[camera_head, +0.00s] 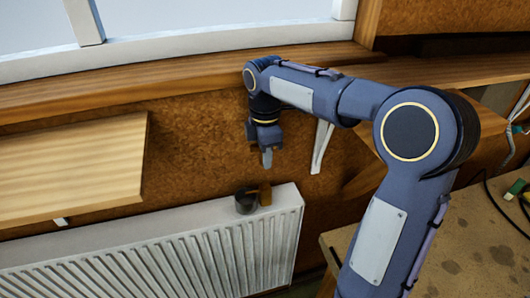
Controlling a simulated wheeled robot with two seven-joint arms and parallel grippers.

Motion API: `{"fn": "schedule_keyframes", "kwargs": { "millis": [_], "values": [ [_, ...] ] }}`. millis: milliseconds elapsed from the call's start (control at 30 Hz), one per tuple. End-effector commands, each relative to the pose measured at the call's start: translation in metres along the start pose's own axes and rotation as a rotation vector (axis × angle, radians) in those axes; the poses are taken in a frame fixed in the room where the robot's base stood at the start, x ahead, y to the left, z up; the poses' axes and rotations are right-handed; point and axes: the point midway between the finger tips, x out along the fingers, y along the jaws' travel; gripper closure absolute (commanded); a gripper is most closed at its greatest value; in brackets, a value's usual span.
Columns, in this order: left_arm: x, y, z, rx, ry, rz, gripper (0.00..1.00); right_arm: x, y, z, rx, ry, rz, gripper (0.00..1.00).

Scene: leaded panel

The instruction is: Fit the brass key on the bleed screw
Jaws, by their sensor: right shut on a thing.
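My right gripper (266,157) points down in front of the brown wall, above the right end of the white radiator (285,207). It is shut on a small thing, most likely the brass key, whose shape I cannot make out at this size. A brass-brown upright piece (265,193) stands at the radiator's top edge, just below the gripper tips with a gap in the picture. A dark round cup-like thing (246,202) sits beside it on the left. I cannot make out the bleed screw. My left gripper is not in view.
A wooden board (75,170) juts out over the radiator's left part. A wooden sill (180,85) runs under the window. A white bracket (321,146) is right of the gripper. A stained worktop (470,240) with a cable lies at right. The wall around the gripper is clear.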

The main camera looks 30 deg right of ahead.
Motion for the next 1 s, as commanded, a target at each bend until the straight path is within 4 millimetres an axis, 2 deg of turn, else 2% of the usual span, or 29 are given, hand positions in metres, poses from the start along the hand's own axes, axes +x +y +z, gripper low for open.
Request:
{"fn": "schedule_keyframes", "kwargs": {
  "millis": [500,1000],
  "values": [
    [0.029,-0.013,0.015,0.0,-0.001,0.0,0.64,0.05,0.0,0.0,0.0,-0.001,-0.002,1.0],
    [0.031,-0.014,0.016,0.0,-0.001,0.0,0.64,0.056,0.0,0.0,0.0,0.0,-0.001,1.0]
  ]
}}
